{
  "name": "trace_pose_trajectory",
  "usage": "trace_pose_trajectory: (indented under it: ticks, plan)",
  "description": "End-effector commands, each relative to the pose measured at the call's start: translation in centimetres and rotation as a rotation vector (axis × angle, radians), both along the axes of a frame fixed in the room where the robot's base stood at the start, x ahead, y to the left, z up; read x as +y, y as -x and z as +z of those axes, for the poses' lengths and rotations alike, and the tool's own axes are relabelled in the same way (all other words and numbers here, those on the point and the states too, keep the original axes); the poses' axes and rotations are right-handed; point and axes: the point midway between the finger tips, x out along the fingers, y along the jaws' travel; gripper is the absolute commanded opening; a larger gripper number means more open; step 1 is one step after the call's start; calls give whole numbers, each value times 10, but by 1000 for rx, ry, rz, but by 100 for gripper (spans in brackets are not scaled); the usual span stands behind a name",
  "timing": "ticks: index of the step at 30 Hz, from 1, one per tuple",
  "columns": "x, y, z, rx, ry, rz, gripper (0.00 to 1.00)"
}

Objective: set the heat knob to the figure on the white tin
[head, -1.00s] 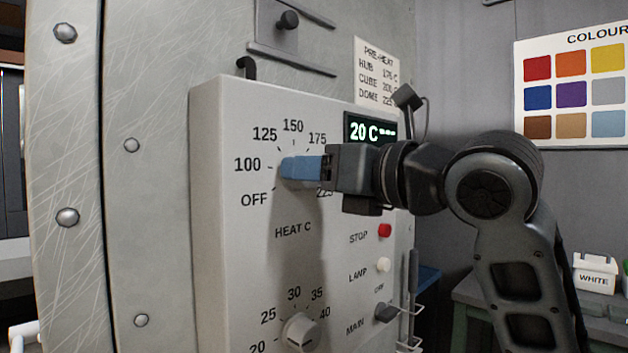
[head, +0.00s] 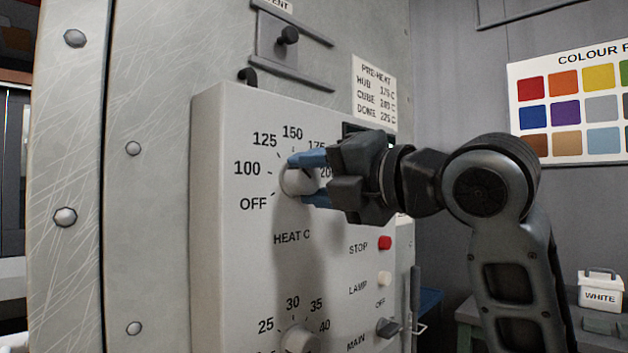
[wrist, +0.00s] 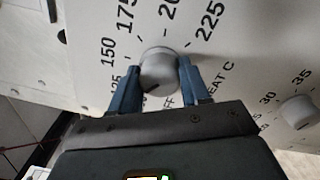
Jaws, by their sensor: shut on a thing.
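The heat knob (head: 297,182) is a pale round knob on the grey control panel, ringed by figures from OFF up to 225. My gripper (head: 308,178) is shut on it, one blue finger above and one below. In the wrist view the fingers flank the knob (wrist: 159,70) on both sides. A dark mark shows low on its face there; I cannot tell exactly which figure it points at. The white tin (head: 600,295), labelled WHITE, stands at the far right; no figure is readable on it.
A pre-heat card (head: 374,93) lists hub, cube and dome temperatures. A lower dial (head: 299,340) sits under the heat knob. The red stop button (head: 385,243), lamp button (head: 385,279) and main switch (head: 387,327) are below my wrist. A colour chart (head: 575,105) hangs right.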

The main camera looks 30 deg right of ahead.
Motion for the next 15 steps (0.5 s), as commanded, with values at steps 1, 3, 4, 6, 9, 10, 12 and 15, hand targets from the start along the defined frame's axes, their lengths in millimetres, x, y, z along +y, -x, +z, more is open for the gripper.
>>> trace_pose_trajectory:
  ticks: [1,3,4,6,9,10,12,15]
  plan:
    - [0,-1,0,13,-44,0,16]
    - [1,-1,0,34,-108,1,16]
    - [1,-1,0,43,-134,0,16]
    - [0,-1,0,63,-198,0,16]
    - [1,-1,1,93,-289,1,16]
    - [1,-1,0,101,-315,1,16]
    - [0,-1,0,123,-379,0,16]
    - [1,-1,0,153,-470,1,16]
